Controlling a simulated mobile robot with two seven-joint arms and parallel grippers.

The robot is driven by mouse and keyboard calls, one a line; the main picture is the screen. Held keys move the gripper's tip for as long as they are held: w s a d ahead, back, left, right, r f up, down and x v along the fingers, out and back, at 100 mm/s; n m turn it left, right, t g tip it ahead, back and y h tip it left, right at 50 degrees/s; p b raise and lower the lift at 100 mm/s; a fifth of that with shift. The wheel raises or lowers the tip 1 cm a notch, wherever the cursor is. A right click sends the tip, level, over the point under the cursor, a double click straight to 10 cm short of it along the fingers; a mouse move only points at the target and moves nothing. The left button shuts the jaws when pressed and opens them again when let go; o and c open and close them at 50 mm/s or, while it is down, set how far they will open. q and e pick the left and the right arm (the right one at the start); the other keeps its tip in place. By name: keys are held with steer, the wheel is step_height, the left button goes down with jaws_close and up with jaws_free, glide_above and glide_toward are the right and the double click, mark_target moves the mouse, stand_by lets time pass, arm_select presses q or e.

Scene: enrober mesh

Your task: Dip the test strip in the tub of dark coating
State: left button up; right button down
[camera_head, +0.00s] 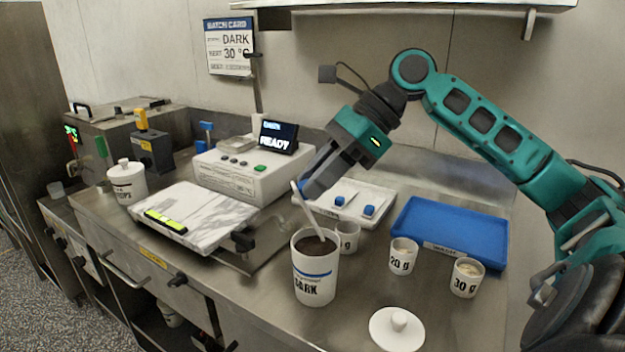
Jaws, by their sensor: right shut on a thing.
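The white tub marked DARK (315,285) stands open on the steel counter, with dark brown coating (314,246) inside. My right gripper (308,190) is above the tub, pointing down and left, and is shut on the thin white test strip (308,212). The strip slants down to the right into the tub's mouth. Its lower end meets the dark coating in the picture; how deep it sits I cannot tell. My left gripper is not in view.
A white lid (397,331) lies in front of the tub. Cups marked 20 g (403,262) and 30 g (466,283) stand to the right, before a blue tray (450,225). Another cup (346,238) stands close behind the tub. A machine reading READY (235,178) stands behind left.

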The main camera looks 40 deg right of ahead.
steer(key=shift+s+d+f+b, duration=0.1)
steer(key=shift+d+f+b, duration=0.05)
steer(key=shift+f+b, duration=0.3)
steer(key=shift+s+d+f+b, duration=0.1)
steer(key=shift+f+b, duration=0.2)
steer(key=shift+f, duration=0.2)
arm_select(q)
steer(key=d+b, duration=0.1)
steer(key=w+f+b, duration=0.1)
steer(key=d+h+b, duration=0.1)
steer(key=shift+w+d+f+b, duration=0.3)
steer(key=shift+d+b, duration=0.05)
steer(key=shift+b, duration=0.05)
arm_select(e)
steer(key=f, duration=0.1)
steer(key=d+f, duration=0.1)
steer(key=f, duration=0.1)
steer(key=shift+s+d+f, duration=0.3)
steer(key=shift+s, duration=0.1)
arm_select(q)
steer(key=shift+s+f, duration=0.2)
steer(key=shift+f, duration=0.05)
arm_select(e)
steer(key=shift+r, duration=0.1)
